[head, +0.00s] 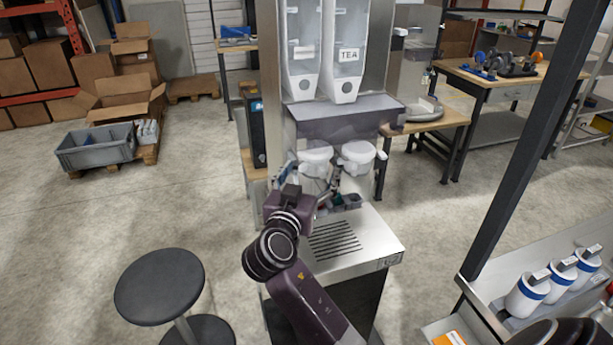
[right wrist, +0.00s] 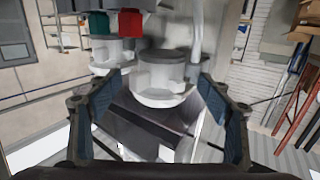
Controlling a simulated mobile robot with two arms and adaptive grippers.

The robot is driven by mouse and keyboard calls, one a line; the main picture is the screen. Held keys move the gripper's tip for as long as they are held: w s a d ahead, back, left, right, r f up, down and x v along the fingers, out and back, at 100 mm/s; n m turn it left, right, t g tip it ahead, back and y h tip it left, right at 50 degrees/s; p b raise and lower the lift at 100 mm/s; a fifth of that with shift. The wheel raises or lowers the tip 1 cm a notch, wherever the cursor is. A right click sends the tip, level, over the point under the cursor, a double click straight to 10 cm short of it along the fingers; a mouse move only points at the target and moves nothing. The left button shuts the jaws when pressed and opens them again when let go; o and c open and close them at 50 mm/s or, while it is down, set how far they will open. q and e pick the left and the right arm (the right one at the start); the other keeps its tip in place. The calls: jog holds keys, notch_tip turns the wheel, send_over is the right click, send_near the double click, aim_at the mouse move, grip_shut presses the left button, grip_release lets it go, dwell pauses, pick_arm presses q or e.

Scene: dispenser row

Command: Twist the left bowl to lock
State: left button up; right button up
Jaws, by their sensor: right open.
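The left bowl (head: 315,158) is a translucent white bowl under the dispenser's grey housing (head: 345,118). It also shows in the right wrist view (right wrist: 162,80), between the two fingers. The right bowl (head: 357,155) hangs beside it and shows in the right wrist view (right wrist: 112,52). My right gripper (head: 314,174) is open, with a finger on each side of the left bowl. In the right wrist view the gripper (right wrist: 160,90) shows gaps beside the bowl, so contact is not clear. My wrist hides part of the area below the bowl. My left gripper is not in view.
A slotted metal drip tray (head: 375,240) lies below. Red (right wrist: 130,22) and teal (right wrist: 98,23) blocks show near the bowls in the wrist view. Two clear canisters stand above, the right one labelled TEA (head: 347,55). A round black stool (head: 160,287) stands at left.

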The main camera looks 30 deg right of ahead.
aim_at(312, 170)
jog(key=shift+p+x, duration=0.6)
jog(key=shift+x, duration=1.55)
jog(key=shift+c, duration=0.2)
jog(key=c, duration=1.3)
jog(key=shift+a, duration=0.1)
jog(key=shift+f, duration=0.1)
